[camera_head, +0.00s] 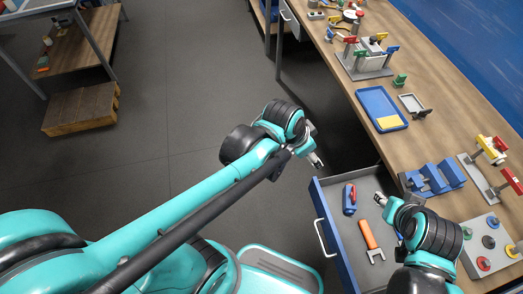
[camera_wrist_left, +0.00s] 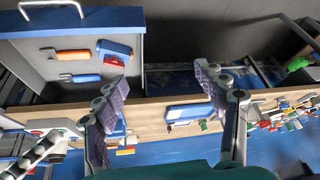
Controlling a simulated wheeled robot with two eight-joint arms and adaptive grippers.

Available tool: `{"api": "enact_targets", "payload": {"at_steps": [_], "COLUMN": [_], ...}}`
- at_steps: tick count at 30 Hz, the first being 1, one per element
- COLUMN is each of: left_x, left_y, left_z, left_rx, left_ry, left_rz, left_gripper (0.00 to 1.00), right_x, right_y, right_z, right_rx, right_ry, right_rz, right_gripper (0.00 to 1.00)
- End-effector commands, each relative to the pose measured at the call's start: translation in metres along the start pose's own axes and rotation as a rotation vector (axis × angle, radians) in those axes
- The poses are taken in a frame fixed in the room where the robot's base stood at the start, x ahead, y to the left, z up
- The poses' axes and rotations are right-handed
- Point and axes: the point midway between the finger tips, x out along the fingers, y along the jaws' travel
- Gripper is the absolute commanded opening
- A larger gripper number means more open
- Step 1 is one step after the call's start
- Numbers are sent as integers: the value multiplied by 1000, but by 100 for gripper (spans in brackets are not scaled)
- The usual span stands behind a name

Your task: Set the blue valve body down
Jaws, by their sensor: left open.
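The blue valve body (camera_head: 349,198) with a red part on top lies in the open drawer (camera_head: 316,195), near its left side. It also shows in the left wrist view (camera_wrist_left: 115,48). My left gripper (camera_head: 315,147) is open and empty, outside the drawer beyond its back left corner. In the left wrist view its two fingers (camera_wrist_left: 160,82) stand wide apart with nothing between them. My right gripper (camera_head: 384,202) is over the right part of the drawer by the bench edge; its fingers are too small to read.
An orange wrench (camera_head: 369,240) lies in the drawer beside the valve body. On the bench (camera_head: 433,132) are a blue tray (camera_head: 371,100) with a yellow piece, a blue block fixture (camera_head: 436,181) and a button box (camera_head: 475,250). The floor left of the drawer is clear.

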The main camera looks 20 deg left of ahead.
Motion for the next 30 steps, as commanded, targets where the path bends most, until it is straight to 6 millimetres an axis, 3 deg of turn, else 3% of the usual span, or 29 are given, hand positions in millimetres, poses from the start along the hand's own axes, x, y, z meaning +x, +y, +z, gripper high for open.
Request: {"api": "enact_targets", "payload": {"at_steps": [3, 6, 12, 30], "left_x": [-33, -52, -68, -70], "left_y": [-26, -40, -53, -55], "left_z": [39, 66, 98, 103], "left_rx": [-208, -355, -525, -553], "left_ry": [41, 80, 135, 146], "left_rz": [-108, -183, -265, -278], "left_gripper": [71, 71, 71, 71], "right_x": [0, 0, 0, 0], "right_y": [0, 0, 0, 0], "right_z": [0, 0, 0, 0], "right_rx": [0, 0, 0, 0], "right_ry": [0, 0, 0, 0], "right_rz": [0, 0, 0, 0], "right_gripper": [40, 40, 40, 40]}}
